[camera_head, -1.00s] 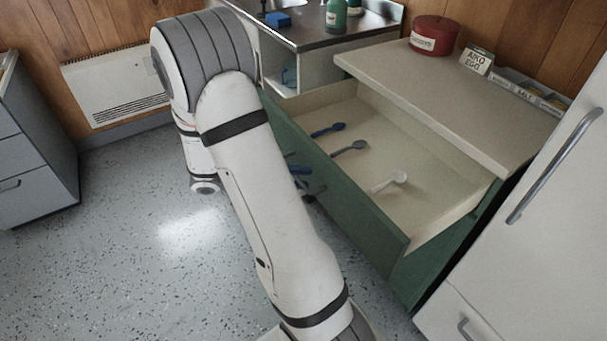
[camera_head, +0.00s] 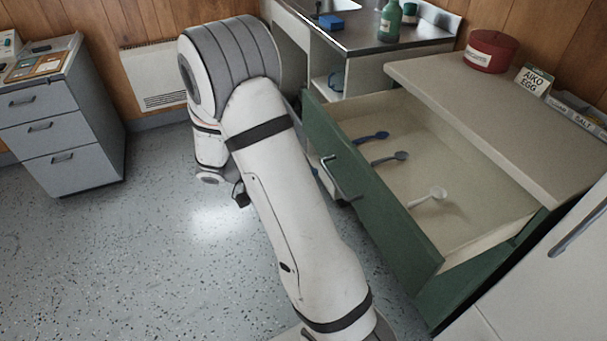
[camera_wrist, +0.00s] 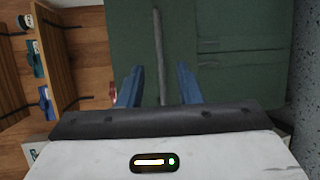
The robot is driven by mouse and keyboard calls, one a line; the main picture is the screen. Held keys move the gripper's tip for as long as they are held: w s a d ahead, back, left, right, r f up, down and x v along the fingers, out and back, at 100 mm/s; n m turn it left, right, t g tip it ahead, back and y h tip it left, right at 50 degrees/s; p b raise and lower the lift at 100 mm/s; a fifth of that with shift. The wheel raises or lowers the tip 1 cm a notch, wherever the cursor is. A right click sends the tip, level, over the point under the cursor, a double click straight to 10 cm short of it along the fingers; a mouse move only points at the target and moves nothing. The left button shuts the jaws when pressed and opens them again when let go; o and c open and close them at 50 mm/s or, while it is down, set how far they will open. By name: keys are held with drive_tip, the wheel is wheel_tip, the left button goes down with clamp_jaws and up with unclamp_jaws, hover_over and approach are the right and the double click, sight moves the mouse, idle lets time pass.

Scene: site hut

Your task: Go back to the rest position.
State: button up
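My gripper (camera_wrist: 158,85) shows two blue fingers in the wrist view, spread apart with nothing held. The long grey drawer handle (camera_wrist: 160,50) lies in line with the gap between them; the fingers look clear of it. In the head view my arm is bent down in front of the counter and mostly hides the gripper. The green drawer (camera_head: 375,205) stands open. Its handle (camera_head: 333,178) is bare, just right of my arm. A blue spoon (camera_head: 371,137), a grey spoon (camera_head: 390,157) and a white spoon (camera_head: 428,197) lie inside the drawer.
A grey drawer cabinet (camera_head: 60,130) stands at left and a wall heater (camera_head: 155,75) behind. A white door (camera_head: 570,260) is at right. The speckled floor (camera_head: 150,260) at left is clear.

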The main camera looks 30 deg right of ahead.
drive_tip(key=s+a+r+n+t+y+p, duration=0.1)
drive_tip(key=s+a+r+t+y+p, duration=0.2)
drive_tip(key=r, duration=0.4)
drive_tip(key=s+a+r+n+t+y+p, duration=0.2)
drive_tip(key=s+a+r+t+y+p, duration=0.2)
drive_tip(key=a+r+y+p, duration=0.1)
drive_tip(key=s+a+r+n+t+y+p, duration=0.2)
drive_tip(key=r+p, duration=0.5)
drive_tip(key=r, duration=0.4)
drive_tip(key=s+a+t+y, duration=0.1)
drive_tip(key=a+y, duration=0.1)
drive_tip(key=y, duration=0.1)
drive_tip(key=shift+s+r+y, duration=0.25)
drive_tip(key=shift+s+y, duration=0.05)
drive_tip(key=shift+s, duration=0.05)
drive_tip(key=shift+d, duration=0.1)
